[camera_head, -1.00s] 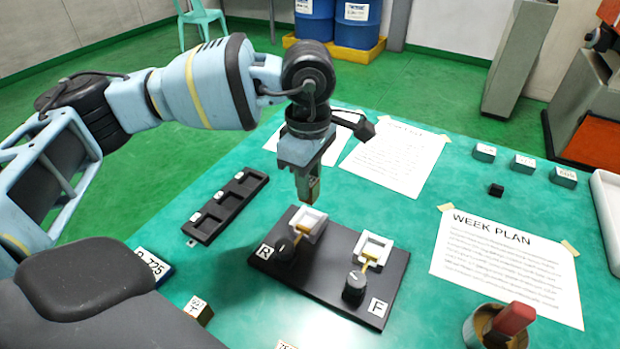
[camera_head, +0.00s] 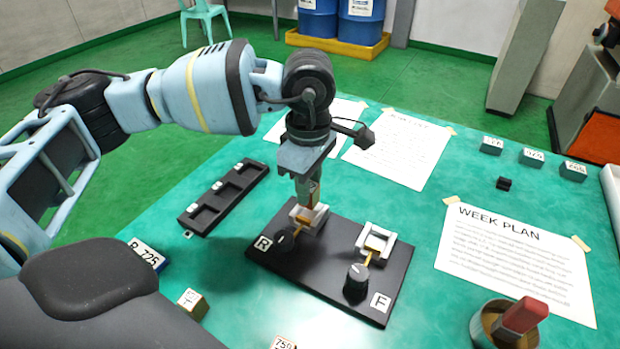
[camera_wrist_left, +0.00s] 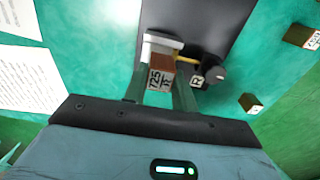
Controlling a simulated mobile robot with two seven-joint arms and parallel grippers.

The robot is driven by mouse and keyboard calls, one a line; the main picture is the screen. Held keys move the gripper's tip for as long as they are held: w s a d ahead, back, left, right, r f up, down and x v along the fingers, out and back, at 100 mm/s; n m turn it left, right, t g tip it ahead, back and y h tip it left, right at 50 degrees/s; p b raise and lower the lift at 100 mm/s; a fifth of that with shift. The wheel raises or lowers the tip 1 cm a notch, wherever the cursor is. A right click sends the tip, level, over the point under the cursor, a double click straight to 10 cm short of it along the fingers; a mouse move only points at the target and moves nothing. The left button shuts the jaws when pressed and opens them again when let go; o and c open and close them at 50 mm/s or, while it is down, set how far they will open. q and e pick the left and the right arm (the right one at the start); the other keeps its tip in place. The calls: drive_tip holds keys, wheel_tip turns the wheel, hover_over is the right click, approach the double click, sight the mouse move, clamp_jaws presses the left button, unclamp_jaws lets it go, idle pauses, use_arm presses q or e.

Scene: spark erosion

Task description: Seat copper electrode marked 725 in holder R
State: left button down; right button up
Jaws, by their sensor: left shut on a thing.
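My left gripper (camera_head: 309,194) is shut on the copper electrode marked 725 (camera_wrist_left: 161,68) and points down at holder R. The electrode's labelled end faces the camera in the left wrist view, between the fingers. Holder R has a white seat (camera_head: 321,213), a dark knob (camera_head: 284,239) and an "R" label (camera_head: 263,243) on the black base plate (camera_head: 325,262). The electrode's lower end is at the white seat; the fingers partly hide it, so I cannot tell how deep it sits. My right gripper is not in view.
Holder F (camera_head: 375,243) stands to the right on the same plate. A black rack (camera_head: 222,198) lies to the left. A cup (camera_head: 487,325) stands front right. Papers cover the back and right.

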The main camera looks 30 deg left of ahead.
use_arm(q)
drive_tip(key=shift+f+b, duration=0.85)
drive_tip(key=shift+f, duration=0.75)
drive_tip(key=shift+f, duration=0.25)
drive_tip(key=c, duration=1.1)
unclamp_jaws()
drive_tip(key=shift+o, duration=0.2)
drive_tip(key=shift+r, duration=3.95)
